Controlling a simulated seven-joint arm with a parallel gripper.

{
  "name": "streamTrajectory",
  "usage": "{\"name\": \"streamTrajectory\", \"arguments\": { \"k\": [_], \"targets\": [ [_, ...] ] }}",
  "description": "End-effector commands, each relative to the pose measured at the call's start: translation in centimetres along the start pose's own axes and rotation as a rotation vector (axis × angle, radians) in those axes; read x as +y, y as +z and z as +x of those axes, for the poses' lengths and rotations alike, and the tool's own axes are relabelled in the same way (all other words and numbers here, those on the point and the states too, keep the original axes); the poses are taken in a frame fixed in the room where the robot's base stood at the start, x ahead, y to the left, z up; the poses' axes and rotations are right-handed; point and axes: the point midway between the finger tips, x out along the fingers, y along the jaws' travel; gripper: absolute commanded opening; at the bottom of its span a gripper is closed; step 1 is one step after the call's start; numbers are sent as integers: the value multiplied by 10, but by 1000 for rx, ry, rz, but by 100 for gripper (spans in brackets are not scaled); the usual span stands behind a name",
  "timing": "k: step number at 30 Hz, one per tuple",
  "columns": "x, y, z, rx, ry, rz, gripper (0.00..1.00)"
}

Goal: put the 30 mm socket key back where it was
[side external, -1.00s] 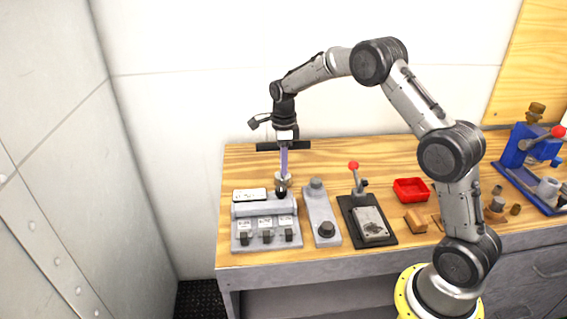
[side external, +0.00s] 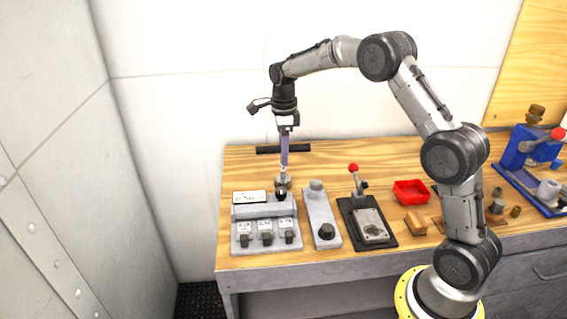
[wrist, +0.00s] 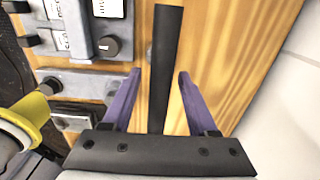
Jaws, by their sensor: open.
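My gripper (side external: 284,168) is open, its two purple fingers pointing down at the back left of the bench. In the wrist view its fingers (wrist: 159,74) stand apart with nothing held between them. A small silvery piece with a dark part (side external: 282,183) sits just below the fingertips in the side view, at the back right of a grey panel unit (side external: 242,211). I cannot tell whether this piece is the 30 mm socket key. No size marking for the key is readable.
A black strip (side external: 268,150) lies near the wall; it also shows in the wrist view (wrist: 166,60). Right of the unit are a grey plate with knobs (side external: 318,208), a red-knobbed lever fixture (side external: 354,168), a red tray (side external: 411,201), a wooden block (side external: 415,222) and a blue press (side external: 517,146).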

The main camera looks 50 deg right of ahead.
Motion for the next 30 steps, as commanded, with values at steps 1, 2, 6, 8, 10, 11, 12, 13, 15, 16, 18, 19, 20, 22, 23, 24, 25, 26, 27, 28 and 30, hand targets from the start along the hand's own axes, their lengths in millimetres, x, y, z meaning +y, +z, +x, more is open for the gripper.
{"name": "streamTrajectory", "arguments": {
  "k": [1, 2, 6, 8, 10, 11, 12, 13, 15, 16, 18, 19, 20, 22, 23, 24, 25, 26, 27, 28, 30],
  "targets": [
    [-1, 1, -13, -4, -6, 0, 59],
    [-1, 1, -19, -3, -5, 0, 59],
    [-1, 0, -45, -2, -4, 0, 59],
    [-1, 0, -53, -2, -3, 0, 59],
    [-1, 0, -61, -1, -2, 0, 59],
    [0, 0, -64, -1, -2, 0, 59],
    [0, 0, -67, -1, -1, 0, 59],
    [0, 0, -68, 0, 0, 0, 59],
    [0, 0, -71, 0, -1, 0, 59],
    [0, 0, -72, 0, -1, 0, 59],
    [1, 0, -74, -1, -2, -5, 59],
    [2, 0, -75, -2, -4, -15, 59],
    [5, 0, -78, -4, -7, -33, 59],
    [15, -2, -89, -13, -22, -104, 59],
    [21, -3, -96, -17, -33, -151, 59],
    [32, -5, -105, -24, -48, -227, 59],
    [42, -7, -113, -29, -62, -293, 59],
    [52, -10, -121, -33, -78, -366, 59],
    [68, -15, -132, -38, -101, -469, 59],
    [80, -18, -138, -40, -118, -550, 59],
    [108, -28, -152, -42, -162, -740, 59]
  ]
}}
